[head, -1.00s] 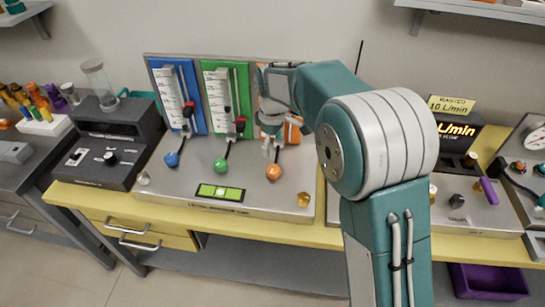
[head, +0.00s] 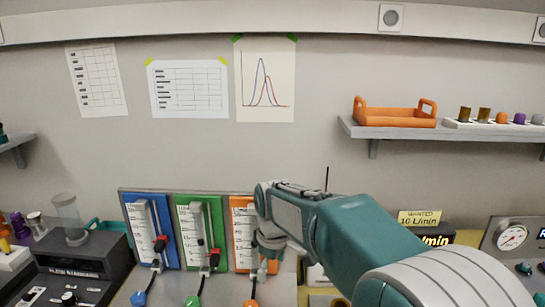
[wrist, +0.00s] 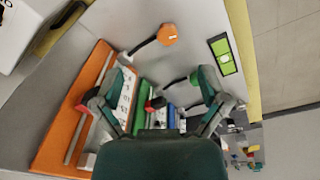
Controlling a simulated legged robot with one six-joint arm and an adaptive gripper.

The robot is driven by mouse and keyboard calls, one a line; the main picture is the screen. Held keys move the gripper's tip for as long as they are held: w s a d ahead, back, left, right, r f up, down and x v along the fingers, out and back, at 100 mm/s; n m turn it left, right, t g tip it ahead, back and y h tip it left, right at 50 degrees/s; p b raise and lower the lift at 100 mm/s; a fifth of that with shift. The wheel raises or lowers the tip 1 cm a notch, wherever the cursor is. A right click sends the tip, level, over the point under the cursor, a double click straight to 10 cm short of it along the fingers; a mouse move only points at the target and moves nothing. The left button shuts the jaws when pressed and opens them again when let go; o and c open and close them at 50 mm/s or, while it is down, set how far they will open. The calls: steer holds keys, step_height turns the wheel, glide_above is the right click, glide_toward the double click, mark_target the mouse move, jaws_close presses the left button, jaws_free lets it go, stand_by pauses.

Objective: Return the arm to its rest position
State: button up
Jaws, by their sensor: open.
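My teal and grey arm (head: 365,235) reaches in from the lower right in the head view. My gripper (head: 262,268) points down in front of the orange flowmeter panel (head: 242,215) and hides part of it. In the wrist view my gripper (wrist: 163,68) is open, its two fingers spread apart with nothing between them. The orange panel (wrist: 50,140) lies to the left there, and an orange knob (wrist: 168,34) is beyond the fingertips.
Blue (head: 140,215) and green (head: 187,215) flowmeter panels stand left of the orange one. A dark device (head: 85,262) is further left. A shelf (head: 400,130) with an orange tray (head: 393,116) hangs at upper right. The wall above my arm is free.

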steer(key=s+d+r+m+t, duration=0.2)
steer(key=s+d+r+m, duration=0.45)
steer(key=s+d, duration=0.55)
steer(key=s+d+f+m+t, duration=0.1)
steer(key=s+d+m, duration=0.1)
steer(key=s, duration=0.4)
steer(key=s+d+f+m+t, duration=0.1)
steer(key=s+d+m, duration=0.1)
steer(key=s, duration=0.4)
steer(key=shift+s+f+m, duration=0.15)
steer(key=shift+m, duration=0.3)
